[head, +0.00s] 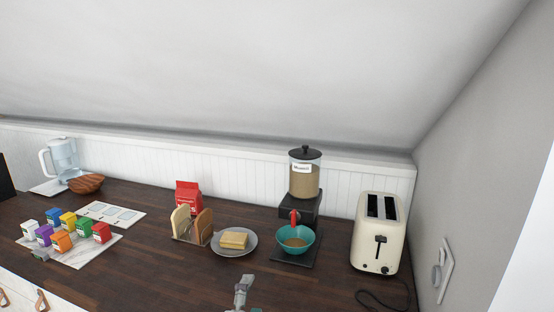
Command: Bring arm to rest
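The rest of that arm is out of the picture. My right gripper is not in view.
The dark wooden counter (140,265) holds a plate with butter (234,240), a toast rack (191,226), a dispenser (305,175) over a teal bowl (295,240), a cream toaster (379,233), and several small boxes (62,241) at left. Its front middle-left is bare.

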